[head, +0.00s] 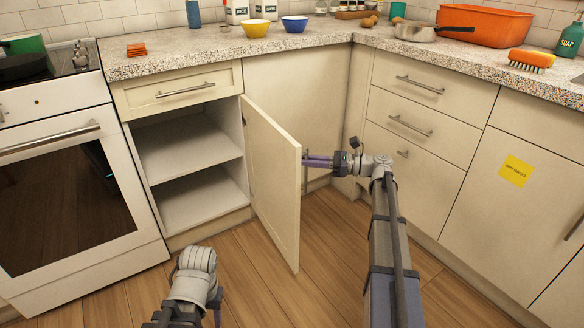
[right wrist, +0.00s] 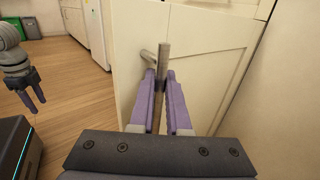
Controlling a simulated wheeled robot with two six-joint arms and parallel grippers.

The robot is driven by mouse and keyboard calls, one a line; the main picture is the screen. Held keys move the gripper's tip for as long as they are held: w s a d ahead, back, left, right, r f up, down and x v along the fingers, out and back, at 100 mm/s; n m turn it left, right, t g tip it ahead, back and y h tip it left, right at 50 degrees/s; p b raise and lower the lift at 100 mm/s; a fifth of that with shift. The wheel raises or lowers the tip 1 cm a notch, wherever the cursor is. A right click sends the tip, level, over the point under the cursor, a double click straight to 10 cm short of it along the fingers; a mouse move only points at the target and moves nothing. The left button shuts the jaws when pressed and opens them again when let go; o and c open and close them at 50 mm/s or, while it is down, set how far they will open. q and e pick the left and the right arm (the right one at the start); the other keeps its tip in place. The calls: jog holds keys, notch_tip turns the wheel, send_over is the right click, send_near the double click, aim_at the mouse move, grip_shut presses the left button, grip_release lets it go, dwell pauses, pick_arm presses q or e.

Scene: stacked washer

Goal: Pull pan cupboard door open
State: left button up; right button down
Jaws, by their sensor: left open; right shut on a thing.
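The cream pan cupboard door (head: 270,190) stands wide open, swung out toward me from its right-hand hinge side. The cupboard shows a bare shelf (head: 190,152) and an empty lower space. My right gripper (head: 308,162) is at the outer face of the door, by its free edge. In the right wrist view its purple fingers (right wrist: 161,88) are shut around the metal bar handle (right wrist: 163,58) of the door (right wrist: 195,55). My left gripper (head: 216,304) is low at the front, apart from the door, and mostly hidden by its wrist; it also shows open in the right wrist view (right wrist: 34,100).
An oven (head: 65,180) stands left of the cupboard. A drawer (head: 180,90) above the opening is closed. Corner cabinets and closed drawers (head: 415,120) stand to the right. The speckled counter (head: 200,55) holds bowls and other kitchen things. Wooden floor is clear in front.

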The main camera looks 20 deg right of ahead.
pick_arm(q)
jog(key=shift+s+d, duration=0.15)
jog(key=shift+s, duration=0.2)
pick_arm(e)
jog(key=shift+w+d+n+g, duration=0.2)
jog(key=shift+d+n+g, duration=0.15)
jog(key=shift+d, duration=0.5)
jog(key=c, duration=0.9)
grip_release()
jog(key=v, duration=0.8)
jog(key=shift+w+f, duration=0.1)
